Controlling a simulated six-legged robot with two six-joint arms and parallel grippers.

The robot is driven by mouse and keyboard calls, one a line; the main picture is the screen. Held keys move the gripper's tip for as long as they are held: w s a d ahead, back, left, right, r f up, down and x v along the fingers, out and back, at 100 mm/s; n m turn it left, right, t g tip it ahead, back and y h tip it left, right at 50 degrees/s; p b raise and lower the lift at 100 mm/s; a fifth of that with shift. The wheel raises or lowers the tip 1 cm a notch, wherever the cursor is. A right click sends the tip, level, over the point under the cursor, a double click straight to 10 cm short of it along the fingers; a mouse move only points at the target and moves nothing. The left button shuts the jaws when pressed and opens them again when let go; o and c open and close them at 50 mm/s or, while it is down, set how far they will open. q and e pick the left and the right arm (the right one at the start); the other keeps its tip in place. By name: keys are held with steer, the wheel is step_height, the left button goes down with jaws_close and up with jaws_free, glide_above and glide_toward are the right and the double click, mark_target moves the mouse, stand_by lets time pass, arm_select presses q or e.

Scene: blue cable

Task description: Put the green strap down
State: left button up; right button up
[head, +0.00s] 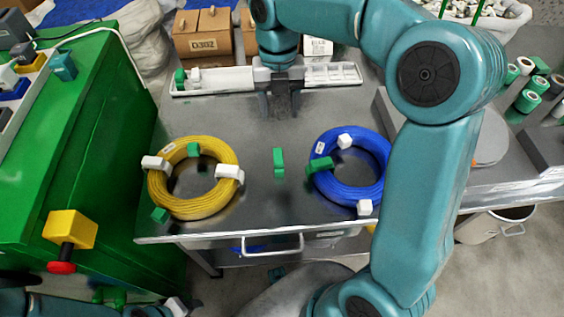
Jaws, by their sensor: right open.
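A green strap (279,162) stands on the grey metal table (250,215) between the two cable coils. The blue cable coil (345,190) lies at the right with a green strap (320,164) on its left side and white straps on it. The yellow cable coil (203,205) lies at the left with green and white straps around it. My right gripper (281,108) is open and points down over the back of the table, just in front of the white tray, with nothing seen between its fingers. My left gripper (180,306) shows only partly at the bottom left; its jaws are unclear.
A white compartment tray (225,80) with a green piece at its left end runs along the table's back. Cardboard boxes (203,32) stand behind it. A green machine (80,130) borders the left. Green rolls (527,100) lie at the right.

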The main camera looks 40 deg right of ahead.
mark_target(278, 155)
steer(key=f+b, duration=0.1)
steer(key=f, duration=0.2)
steer(key=a+f, duration=0.1)
steer(key=f, duration=0.3)
steer(key=f+b, duration=0.1)
steer(key=f, duration=0.3)
steer(key=shift+s+a+f+b, duration=0.15)
steer(key=shift+s+a+b, duration=0.05)
steer(key=shift+s+b, duration=0.2)
steer(key=f, duration=0.1)
steer(key=f+b, duration=0.1)
steer(key=f, duration=0.3)
steer(key=shift+s+a+f, duration=0.1)
steer(key=shift+s+f, duration=0.05)
steer(key=shift+s, duration=0.2)
arm_select(q)
step_height(278, 155, down, 5)
steer(key=shift+r, duration=0.1)
arm_select(e)
jaws_close()
